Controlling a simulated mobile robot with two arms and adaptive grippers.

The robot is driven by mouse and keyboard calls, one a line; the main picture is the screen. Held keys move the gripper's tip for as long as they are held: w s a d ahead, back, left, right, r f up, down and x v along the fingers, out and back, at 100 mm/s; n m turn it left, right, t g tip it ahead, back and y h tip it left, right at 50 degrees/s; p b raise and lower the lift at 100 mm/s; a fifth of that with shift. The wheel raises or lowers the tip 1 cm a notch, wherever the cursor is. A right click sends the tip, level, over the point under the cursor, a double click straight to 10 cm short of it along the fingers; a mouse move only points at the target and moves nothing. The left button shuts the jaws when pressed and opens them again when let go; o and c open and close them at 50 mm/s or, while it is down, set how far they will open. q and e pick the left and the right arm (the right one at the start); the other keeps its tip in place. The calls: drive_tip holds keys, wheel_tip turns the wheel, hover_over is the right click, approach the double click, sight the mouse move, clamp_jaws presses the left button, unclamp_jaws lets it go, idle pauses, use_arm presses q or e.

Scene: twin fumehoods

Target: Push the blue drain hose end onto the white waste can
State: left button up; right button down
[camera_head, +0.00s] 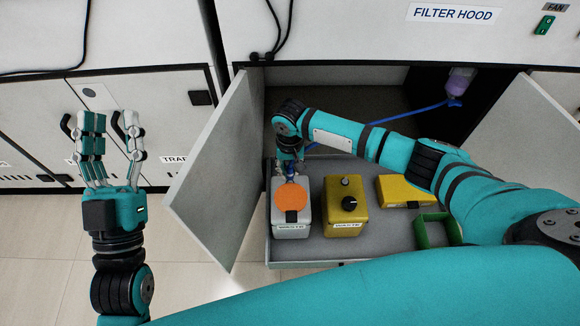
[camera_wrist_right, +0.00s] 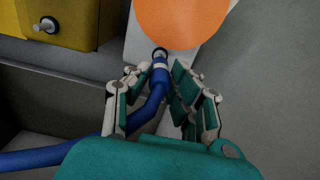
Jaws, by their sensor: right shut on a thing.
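The white waste can (camera_head: 291,231) stands at the left of the grey tray in the open cabinet, with an orange disc (camera_head: 291,197) on top. My right gripper (camera_head: 289,172) is at the can's far edge, behind the disc. In the right wrist view my right gripper (camera_wrist_right: 157,78) is shut on the blue drain hose end (camera_wrist_right: 160,68), whose dark-ringed tip points at the can beside the orange disc (camera_wrist_right: 182,20). I cannot tell whether the tip touches the can. My left gripper (camera_head: 108,125) is open and empty, outside the cabinet on the left.
A yellow can (camera_head: 345,213) with a black knob stands right of the white can. A flat yellow box (camera_head: 398,191) and a green open frame (camera_head: 424,237) are further right. The hose (camera_head: 425,108) runs back to a purple-white fitting (camera_head: 459,82). The open left door (camera_head: 222,170) stands between my grippers.

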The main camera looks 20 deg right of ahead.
sight(290, 174)
idle(0.6)
drive_tip(key=shift+p, duration=0.35)
use_arm(q)
drive_tip(key=shift+w+a+f+g+y, duration=0.1)
drive_tip(key=shift+w+f+g+y, duration=0.1)
drive_tip(key=shift+w+f+g, duration=0.4)
drive_tip(key=shift+w+d+f+g+y, duration=0.15)
drive_tip(key=shift+f+g, duration=0.25)
drive_tip(key=shift+f, duration=0.45)
drive_tip(key=shift+w+a+f+g+y, duration=0.15)
drive_tip(key=shift+w+f+g+y, duration=0.15)
drive_tip(key=shift+f+g, duration=0.35)
drive_tip(key=shift+f, duration=0.15)
drive_tip(key=shift+t, duration=0.25)
use_arm(e)
drive_tip(key=shift+f, duration=0.15)
drive_tip(key=shift+f, duration=0.4)
use_arm(q)
drive_tip(key=shift+s+r+h, duration=0.1)
drive_tip(key=shift+r+h, duration=0.25)
drive_tip(key=shift+r, duration=0.45)
use_arm(e)
drive_tip(key=shift+f, duration=0.1)
use_arm(q)
drive_tip(key=shift+s+r+t, duration=0.25)
drive_tip(key=shift+r+t, duration=0.1)
drive_tip(key=shift+t, duration=0.25)
use_arm(e)
drive_tip(key=shift+f, duration=0.6)
